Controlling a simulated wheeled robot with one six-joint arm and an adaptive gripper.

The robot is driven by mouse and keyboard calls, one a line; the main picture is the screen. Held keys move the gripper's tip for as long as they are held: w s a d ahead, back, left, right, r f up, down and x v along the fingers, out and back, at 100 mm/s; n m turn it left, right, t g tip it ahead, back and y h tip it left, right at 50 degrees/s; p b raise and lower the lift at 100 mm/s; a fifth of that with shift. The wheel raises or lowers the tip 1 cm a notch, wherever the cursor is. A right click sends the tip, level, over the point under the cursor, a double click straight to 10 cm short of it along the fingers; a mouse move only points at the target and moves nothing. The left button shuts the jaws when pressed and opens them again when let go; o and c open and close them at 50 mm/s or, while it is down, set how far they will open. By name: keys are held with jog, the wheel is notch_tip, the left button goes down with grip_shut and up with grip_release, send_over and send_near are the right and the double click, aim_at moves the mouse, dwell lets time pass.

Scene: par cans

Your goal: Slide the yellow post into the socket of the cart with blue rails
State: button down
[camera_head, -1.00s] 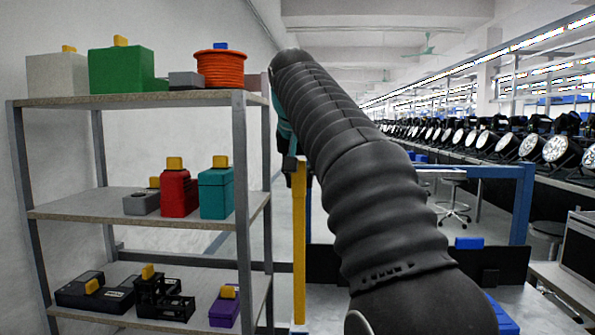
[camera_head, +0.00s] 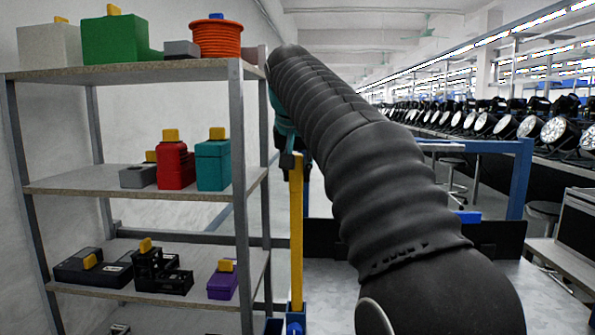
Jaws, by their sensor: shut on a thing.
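The yellow post (camera_head: 296,240) hangs upright in front of the cart, just right of the shelf rack. A small blue part (camera_head: 294,328) shows at the post's lower end at the bottom edge. I cannot tell whether it is the socket or whether the post touches it.
A grey shelf rack (camera_head: 247,200) stands close on the left, holding cases such as a green box (camera_head: 120,40), an orange reel (camera_head: 216,40) and a teal box (camera_head: 212,165). A stool (camera_head: 452,175) and rows of stage lights (camera_head: 510,127) lie beyond the cart.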

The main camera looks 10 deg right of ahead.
jog(key=shift+f+b, duration=0.75)
jog(key=shift+f, duration=0.5)
jog(key=c, duration=0.8)
grip_release()
jog(key=v, duration=1.2)
jog(key=shift+s, duration=0.1)
